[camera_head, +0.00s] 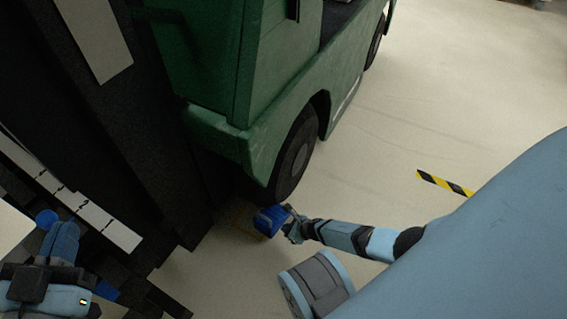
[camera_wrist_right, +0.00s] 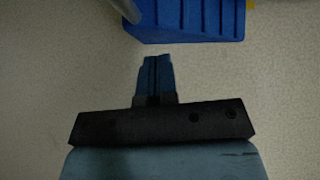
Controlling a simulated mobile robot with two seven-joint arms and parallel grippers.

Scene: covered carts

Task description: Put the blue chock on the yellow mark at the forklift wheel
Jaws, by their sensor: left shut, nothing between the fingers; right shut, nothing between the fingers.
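The blue chock (camera_head: 268,221) is on the floor just in front of the forklift wheel (camera_head: 296,155). I cannot tell if chock and wheel touch. Part of the yellow mark (camera_head: 239,222) shows on the floor left of the chock, which hides the rest. My right gripper (camera_head: 291,226) is beside the chock, on its right. In the right wrist view my right gripper (camera_wrist_right: 157,62) is shut and empty, its tips a little short of the ribbed chock (camera_wrist_right: 190,20). My left gripper (camera_head: 63,228) is shut and empty at the lower left.
The green forklift (camera_head: 240,120) fills the top middle, with its dark mast (camera_head: 120,120) to the left. A yellow and black strip (camera_head: 445,183) lies on the floor at right.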

